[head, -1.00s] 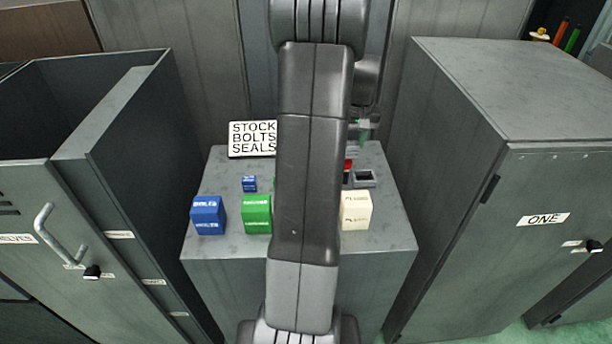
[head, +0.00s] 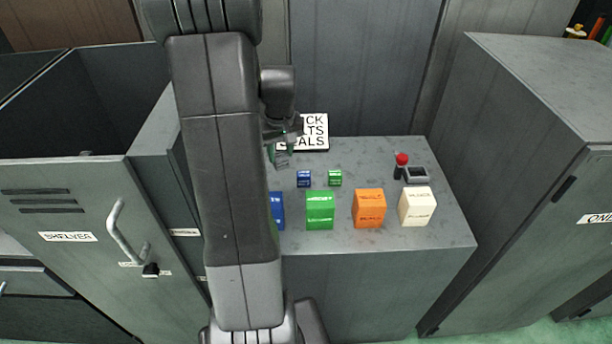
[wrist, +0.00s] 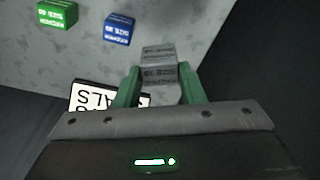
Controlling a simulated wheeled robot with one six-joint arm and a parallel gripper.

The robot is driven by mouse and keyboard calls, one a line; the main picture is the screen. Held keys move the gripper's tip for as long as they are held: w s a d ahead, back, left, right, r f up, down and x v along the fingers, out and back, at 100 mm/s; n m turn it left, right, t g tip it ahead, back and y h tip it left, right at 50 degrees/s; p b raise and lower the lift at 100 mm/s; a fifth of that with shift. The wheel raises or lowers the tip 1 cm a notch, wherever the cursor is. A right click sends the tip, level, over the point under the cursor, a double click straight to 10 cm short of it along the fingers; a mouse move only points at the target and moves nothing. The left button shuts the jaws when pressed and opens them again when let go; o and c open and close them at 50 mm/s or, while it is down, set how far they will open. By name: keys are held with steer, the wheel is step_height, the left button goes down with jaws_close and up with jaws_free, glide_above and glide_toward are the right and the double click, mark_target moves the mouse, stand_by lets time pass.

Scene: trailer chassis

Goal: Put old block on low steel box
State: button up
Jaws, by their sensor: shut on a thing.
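My gripper (wrist: 160,78) has green fingers and is shut on a small grey block (wrist: 158,53) with dark lettering that I cannot read clearly. In the head view my gripper (head: 280,152) is beside the white sign, above the left back part of a low grey steel box (head: 440,240). My arm covers the left part of that box. The held block is hard to make out in the head view. I cannot tell for sure which steel box the task names.
On the low box stand blue, green (head: 320,210), orange (head: 369,208) and white (head: 417,206) blocks, two small blocks, a red-knobbed stick (head: 401,166) and a white sign (head: 315,132). An open-topped grey cabinet (head: 70,200) is left, a closed one (head: 540,90) right.

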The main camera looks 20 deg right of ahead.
mark_target(282, 157)
step_height(282, 157, down, 8)
steer(key=shift+d+r, duration=0.1)
steer(key=shift+r, duration=0.05)
stand_by(0.3)
steer(key=o, duration=0.7)
steer(key=shift+o, duration=0.3)
steer(key=r, duration=0.4)
steer(key=s+r, duration=0.1)
steer(key=r, duration=0.7)
steer(key=shift+s+d, duration=0.1)
steer(key=shift+s, duration=0.1)
